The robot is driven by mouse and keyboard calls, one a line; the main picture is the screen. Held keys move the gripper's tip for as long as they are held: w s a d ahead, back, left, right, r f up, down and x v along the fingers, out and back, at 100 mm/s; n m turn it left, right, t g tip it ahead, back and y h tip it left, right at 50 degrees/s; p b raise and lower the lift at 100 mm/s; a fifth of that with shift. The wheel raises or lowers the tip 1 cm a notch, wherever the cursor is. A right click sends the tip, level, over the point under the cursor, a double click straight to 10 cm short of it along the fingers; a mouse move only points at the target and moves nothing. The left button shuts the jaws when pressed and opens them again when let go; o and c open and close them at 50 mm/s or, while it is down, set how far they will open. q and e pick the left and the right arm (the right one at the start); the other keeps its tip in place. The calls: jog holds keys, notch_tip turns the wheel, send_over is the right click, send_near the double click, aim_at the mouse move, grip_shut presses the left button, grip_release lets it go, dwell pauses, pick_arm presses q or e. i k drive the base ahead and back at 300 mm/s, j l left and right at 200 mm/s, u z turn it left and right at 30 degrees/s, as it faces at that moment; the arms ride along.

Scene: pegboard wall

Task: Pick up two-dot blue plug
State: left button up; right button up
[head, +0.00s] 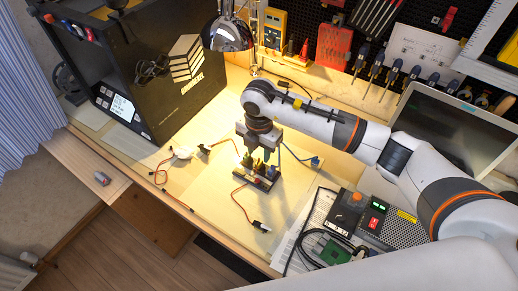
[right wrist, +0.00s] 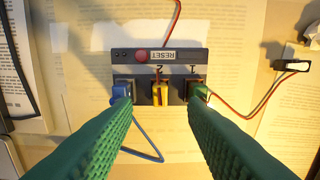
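A small dark socket block (head: 250,181) lies on the lit mat, with a red RESET button and the numbers 1 and 2 in the right wrist view. A blue plug (right wrist: 122,92) sits in the socket at that view's left end; I cannot make out dots on it. A yellow plug (right wrist: 160,95) is in the middle socket and a greenish plug (right wrist: 199,92) in the right one. My right gripper (right wrist: 160,105) is open and empty above the block, its green fingers apart, tips overlapping the outer plugs in view. Contact cannot be told. My left gripper is not in view.
A blue connector (head: 316,161) lies on the table right of the block. A control box (head: 352,212) and green circuit board (head: 334,252) stand at right; a black case (head: 176,65) stands behind left.

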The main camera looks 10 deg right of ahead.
aim_at(314, 163)
jog(key=k, duration=1.5)
